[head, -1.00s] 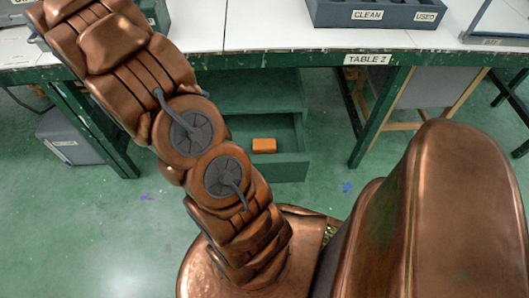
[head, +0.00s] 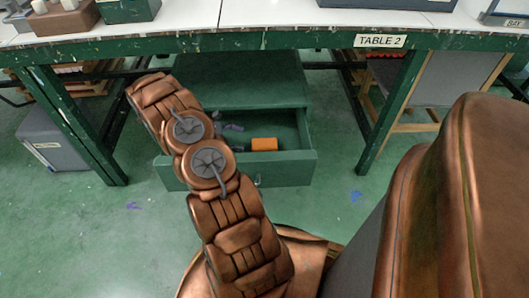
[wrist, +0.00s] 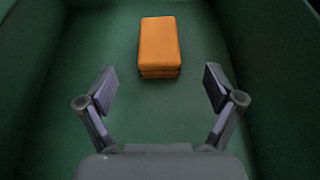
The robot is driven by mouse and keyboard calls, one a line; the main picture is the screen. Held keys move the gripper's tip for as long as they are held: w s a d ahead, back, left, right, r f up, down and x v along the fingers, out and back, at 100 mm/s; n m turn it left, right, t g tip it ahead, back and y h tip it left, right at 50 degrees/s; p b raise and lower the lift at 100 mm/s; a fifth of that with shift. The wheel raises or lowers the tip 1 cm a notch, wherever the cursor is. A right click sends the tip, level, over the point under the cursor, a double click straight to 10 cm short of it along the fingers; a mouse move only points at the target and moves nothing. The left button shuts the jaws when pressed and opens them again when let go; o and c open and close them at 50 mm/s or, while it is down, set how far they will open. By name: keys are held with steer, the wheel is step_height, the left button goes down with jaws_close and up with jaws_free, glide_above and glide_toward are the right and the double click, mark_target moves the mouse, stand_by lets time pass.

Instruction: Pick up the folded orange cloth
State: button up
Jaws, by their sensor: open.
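The folded orange cloth (wrist: 159,43) lies on the floor of an open green drawer (wrist: 95,45) in the wrist view. It is a neat rectangular stack with its long side running away from me. My gripper (wrist: 160,88) is open and empty. Its two fingers are spread wider than the cloth, and the cloth lies ahead of the fingertips, between their lines. In the head view the cloth (head: 264,144) sits in the right part of the drawer (head: 285,167). My gripper (head: 232,127) shows there only in small part behind my arm.
The drawer stands open under a table labelled TABLE 2 (head: 380,41). Drawer walls rise on both sides of the cloth. A green table leg (head: 390,120) stands to the right, and a grey box (head: 58,140) is on the floor at left. The drawer floor around the cloth is clear.

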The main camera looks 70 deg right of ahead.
mark_target(254, 143)
steer(key=shift+s+d+f, duration=0.15)
steer(key=shift+f, duration=0.3)
steer(key=shift+s+d+f, duration=0.15)
steer(key=shift+f, duration=0.25)
steer(key=shift+b+x, duration=1.9)
steer(key=shift+x, duration=1.8)
steer(key=shift+r, duration=0.1)
steer(key=c, duration=1.2)
